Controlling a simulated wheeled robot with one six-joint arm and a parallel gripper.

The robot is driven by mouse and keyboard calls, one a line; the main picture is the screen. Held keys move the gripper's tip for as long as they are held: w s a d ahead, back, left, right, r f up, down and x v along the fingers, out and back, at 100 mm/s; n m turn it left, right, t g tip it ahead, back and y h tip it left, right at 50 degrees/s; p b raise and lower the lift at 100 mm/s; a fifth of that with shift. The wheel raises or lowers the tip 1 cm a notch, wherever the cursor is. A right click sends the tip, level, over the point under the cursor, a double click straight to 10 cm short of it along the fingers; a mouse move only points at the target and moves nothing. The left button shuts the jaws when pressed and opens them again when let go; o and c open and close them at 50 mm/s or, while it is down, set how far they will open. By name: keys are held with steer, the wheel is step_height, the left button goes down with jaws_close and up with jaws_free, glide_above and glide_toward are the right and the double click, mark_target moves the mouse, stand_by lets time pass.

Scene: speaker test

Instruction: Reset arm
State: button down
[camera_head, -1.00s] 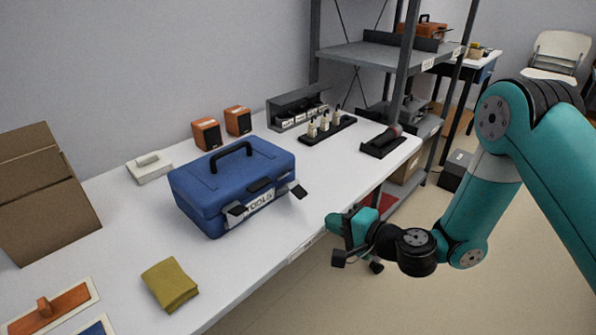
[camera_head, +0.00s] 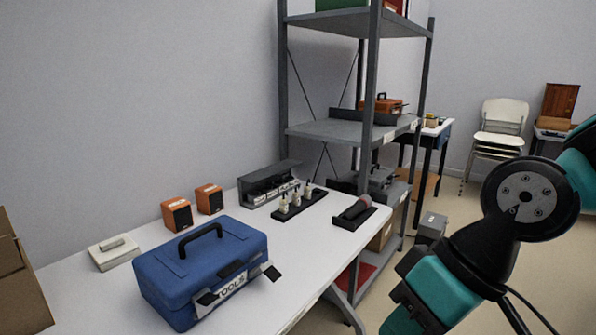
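My arm (camera_head: 525,200) shows at the right edge, with a black joint and teal links in front of the floor and shelf. A teal and black section of it (camera_head: 435,290) runs down to the bottom edge, right of the table. My gripper's fingers are not visible, so whether they are open or shut does not show. No object is seen held by the arm.
A white table (camera_head: 330,240) holds a blue toolbox (camera_head: 195,265), two orange speakers (camera_head: 177,215), a black rack with small bottles (camera_head: 290,207) and a microphone in a holder (camera_head: 355,209). A grey shelf (camera_head: 345,130) stands behind. Floor is open beside stacked chairs (camera_head: 497,130).

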steer(key=s+d+r+h, duration=0.1)
steer(key=s+d+h, duration=0.1)
steer(key=s+d, duration=0.2)
step_height(320, 180, up, 13)
steer(key=p, duration=1.3)
steer(key=shift+a, duration=0.1)
